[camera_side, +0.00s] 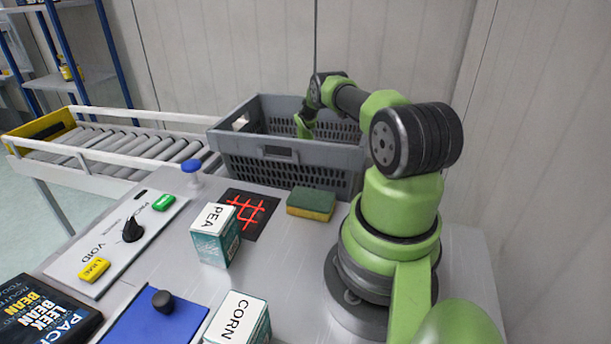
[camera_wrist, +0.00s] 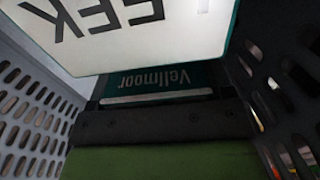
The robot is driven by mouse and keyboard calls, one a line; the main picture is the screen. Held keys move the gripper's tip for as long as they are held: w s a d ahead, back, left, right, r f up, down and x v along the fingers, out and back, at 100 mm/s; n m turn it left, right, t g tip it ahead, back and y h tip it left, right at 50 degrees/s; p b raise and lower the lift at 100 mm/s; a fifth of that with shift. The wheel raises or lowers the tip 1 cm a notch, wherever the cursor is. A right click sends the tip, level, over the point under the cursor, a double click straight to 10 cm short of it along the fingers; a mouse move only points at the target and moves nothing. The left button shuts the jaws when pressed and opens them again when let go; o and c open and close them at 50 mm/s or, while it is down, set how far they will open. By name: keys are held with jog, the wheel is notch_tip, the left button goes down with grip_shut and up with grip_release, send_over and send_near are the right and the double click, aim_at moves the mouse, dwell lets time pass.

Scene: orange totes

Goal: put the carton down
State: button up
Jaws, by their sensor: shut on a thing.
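My gripper (camera_side: 303,128) reaches down into the grey slatted crate (camera_side: 262,152) at the back of the table. In the wrist view my gripper (camera_wrist: 165,122) is shut on a carton (camera_wrist: 150,35) with a white top and a dark green side. The letters EEK show upside down on its top, and Vellmoor on its side. Slatted crate walls (camera_wrist: 28,105) stand left and right of the carton. In the side view the crate hides the carton. I cannot tell whether it touches the crate floor.
A PEA carton (camera_side: 216,240) and a CORN carton (camera_side: 238,322) stand on the table. A sponge (camera_side: 311,205) and a dark mat with red lines (camera_side: 249,213) lie before the crate. A roller conveyor (camera_side: 110,150) is at the left. A black LEEK BEAN pack (camera_side: 40,312) lies front left.

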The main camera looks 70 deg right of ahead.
jog(key=o, duration=0.8)
jog(key=shift+f, duration=0.1)
notch_tip(320, 180, up, 12)
jog(key=shift+r, duration=0.15)
